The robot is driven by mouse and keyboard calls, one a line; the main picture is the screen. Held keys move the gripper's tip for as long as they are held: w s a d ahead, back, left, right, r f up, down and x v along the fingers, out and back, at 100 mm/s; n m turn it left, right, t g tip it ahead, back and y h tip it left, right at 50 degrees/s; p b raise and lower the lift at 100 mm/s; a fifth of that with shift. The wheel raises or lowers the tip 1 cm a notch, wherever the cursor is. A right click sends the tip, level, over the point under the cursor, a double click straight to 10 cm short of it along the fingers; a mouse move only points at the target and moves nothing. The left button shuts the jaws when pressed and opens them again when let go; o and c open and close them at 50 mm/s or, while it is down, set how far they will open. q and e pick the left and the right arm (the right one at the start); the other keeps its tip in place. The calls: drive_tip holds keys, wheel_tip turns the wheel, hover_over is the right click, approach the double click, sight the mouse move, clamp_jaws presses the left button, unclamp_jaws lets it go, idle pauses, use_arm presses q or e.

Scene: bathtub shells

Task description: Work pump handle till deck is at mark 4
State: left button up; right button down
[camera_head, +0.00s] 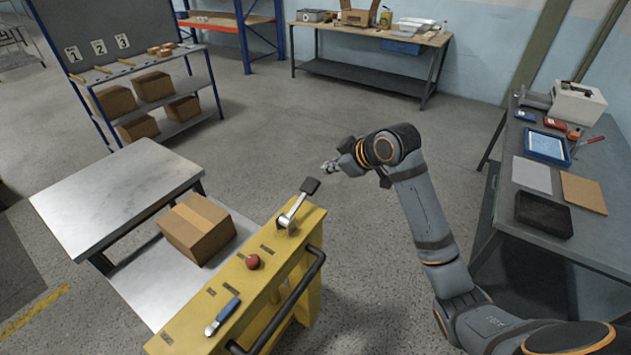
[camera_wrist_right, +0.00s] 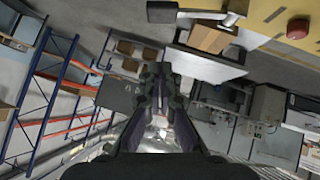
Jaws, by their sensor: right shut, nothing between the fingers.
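The pump handle (camera_head: 297,207), a silver lever with a dark pad at its end, tilts up from the far end of the yellow lift body (camera_head: 270,243). The handle also shows at the top of the wrist view (camera_wrist_right: 190,13). The pale metal deck (camera_head: 150,292) beside the body bears a cardboard box (camera_head: 198,228). No mark numbers can be read on the lift. My right gripper (camera_head: 329,168) is shut and empty, beyond and right of the handle's pad, apart from it. It also shows in the wrist view (camera_wrist_right: 150,80). My left gripper is out of view.
A red button (camera_head: 252,261) and a blue-handled lever (camera_head: 223,316) sit on the yellow top. A dark push rail (camera_head: 290,305) runs along its side. A grey metal table (camera_head: 115,190) stands left, a cluttered bench (camera_head: 489,205) right. The floor beyond the lift is clear.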

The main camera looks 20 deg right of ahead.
drive_tip(key=p, duration=0.3)
hover_over(308, 183)
drive_tip(key=s, duration=0.3)
wheel_tip(308, 183, down, 6)
drive_tip(key=shift+s+f, duration=0.1)
drive_tip(key=shift+f, duration=0.15)
drive_tip(key=f, duration=0.1)
drive_tip(key=d+f+p, duration=0.1)
drive_tip(key=f, duration=0.1)
drive_tip(key=shift+w+f, duration=0.15)
drive_tip(key=shift+w, duration=0.05)
drive_tip(key=shift+d+f, duration=0.1)
drive_tip(key=shift+f, duration=0.2)
